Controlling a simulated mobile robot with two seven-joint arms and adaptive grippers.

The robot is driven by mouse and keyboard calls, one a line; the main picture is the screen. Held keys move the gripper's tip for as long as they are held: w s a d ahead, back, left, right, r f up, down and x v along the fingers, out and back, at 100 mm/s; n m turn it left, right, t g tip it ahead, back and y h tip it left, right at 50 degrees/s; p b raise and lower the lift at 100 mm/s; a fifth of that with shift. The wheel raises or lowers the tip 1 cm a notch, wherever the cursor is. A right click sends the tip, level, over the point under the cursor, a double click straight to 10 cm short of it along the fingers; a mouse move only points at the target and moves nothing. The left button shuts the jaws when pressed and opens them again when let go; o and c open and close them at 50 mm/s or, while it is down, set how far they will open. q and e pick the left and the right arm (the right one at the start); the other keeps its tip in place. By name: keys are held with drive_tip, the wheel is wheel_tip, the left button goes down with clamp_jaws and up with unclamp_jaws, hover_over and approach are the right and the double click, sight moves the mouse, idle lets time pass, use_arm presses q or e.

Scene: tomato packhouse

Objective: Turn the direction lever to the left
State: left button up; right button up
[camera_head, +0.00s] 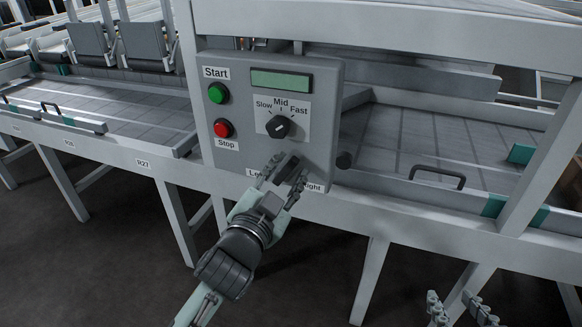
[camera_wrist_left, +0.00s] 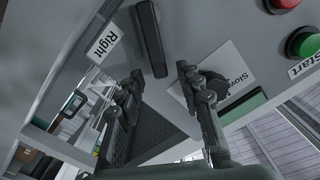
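The direction lever (camera_wrist_left: 151,40) is a dark bar on the grey control panel (camera_head: 326,75). In the left wrist view it reaches between the fingertips of my left gripper (camera_wrist_left: 161,76), with the Right label (camera_wrist_left: 104,40) beside it. Both fingers are apart, with space on each side of the lever; contact is not clear. In the head view my left gripper (camera_head: 286,172) is at the panel's lower part and covers most of the lever and part of the Left label (camera_head: 252,172). My right gripper (camera_head: 455,303) is open and empty at the lower right, away from the panel.
Above the lever are a speed knob (camera_head: 278,127) and a display (camera_head: 282,82). A green Start button (camera_head: 218,93) and red Stop button (camera_head: 223,128) sit at the panel's left. Conveyor frames flank the panel.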

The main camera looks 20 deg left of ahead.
use_arm(q)
drive_tip(key=shift+w, duration=1)
drive_tip(key=shift+c, duration=0.6)
clamp_jaws()
